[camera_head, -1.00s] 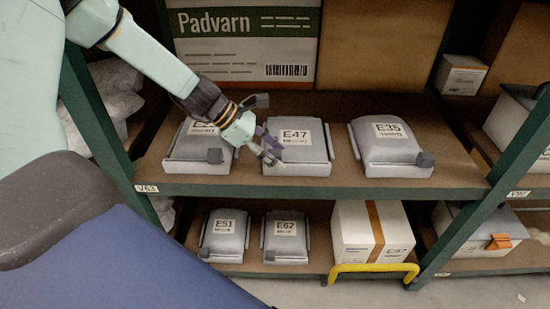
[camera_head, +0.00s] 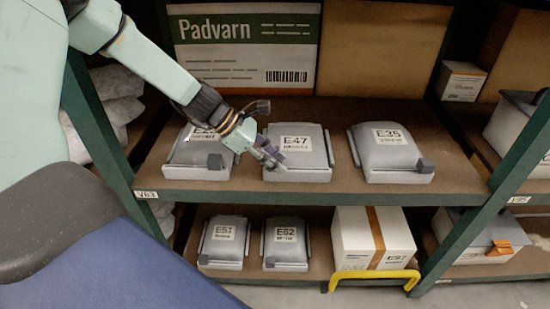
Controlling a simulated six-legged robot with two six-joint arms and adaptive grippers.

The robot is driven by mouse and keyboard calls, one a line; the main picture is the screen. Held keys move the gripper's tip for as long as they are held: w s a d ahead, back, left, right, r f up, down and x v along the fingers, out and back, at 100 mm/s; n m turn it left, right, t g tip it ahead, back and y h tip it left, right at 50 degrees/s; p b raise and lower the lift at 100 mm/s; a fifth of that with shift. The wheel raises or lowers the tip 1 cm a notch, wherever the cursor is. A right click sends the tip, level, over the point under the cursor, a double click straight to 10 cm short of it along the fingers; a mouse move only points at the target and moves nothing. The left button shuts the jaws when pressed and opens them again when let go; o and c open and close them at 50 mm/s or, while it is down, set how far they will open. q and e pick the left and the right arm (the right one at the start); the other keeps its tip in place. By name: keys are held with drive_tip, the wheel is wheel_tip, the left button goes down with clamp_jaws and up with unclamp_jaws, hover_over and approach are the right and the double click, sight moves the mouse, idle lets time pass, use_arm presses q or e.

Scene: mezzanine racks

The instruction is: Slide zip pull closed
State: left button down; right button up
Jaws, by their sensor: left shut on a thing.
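My left gripper (camera_head: 268,156) comes in from the upper left and is at the left front part of the grey pouch labelled E47 (camera_head: 305,160) on the upper shelf. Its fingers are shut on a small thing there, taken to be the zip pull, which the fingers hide. The E47 pouch sits in a pale tray (camera_head: 298,176). To its right is pouch E35 (camera_head: 385,152), with a dark block-like pull (camera_head: 426,165) at its front right corner. The pouch on the left (camera_head: 200,158) has a similar pull (camera_head: 215,161). My right gripper is not in view.
Pouches E51 (camera_head: 225,240) and E62 (camera_head: 286,240) and a white carton (camera_head: 360,230) stand on the lower shelf. A yellow rail (camera_head: 375,275) is in front of the carton. A Padvarn box (camera_head: 245,45) stands behind. A green post (camera_head: 500,185) bounds the right side.

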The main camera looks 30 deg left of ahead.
sight(321, 170)
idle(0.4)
use_arm(q)
drive_tip(key=shift+w+d+f+b, duration=0.1)
drive_tip(key=shift+w+d+b, duration=0.15)
drive_tip(key=shift+b, duration=0.1)
drive_tip(key=w+d+b, duration=0.1)
drive_tip(key=d+b, duration=0.1)
drive_tip(key=d, duration=0.1)
drive_tip(key=w+d+b, duration=0.2)
drive_tip(key=d, duration=0.1)
drive_tip(key=w+d+b, duration=0.2)
drive_tip(key=shift+w+d, duration=0.1)
drive_tip(key=shift+d, duration=0.3)
drive_tip(key=shift+w+d, duration=0.15)
drive_tip(key=shift+d, duration=0.05)
drive_tip(key=c, duration=1)
unclamp_jaws()
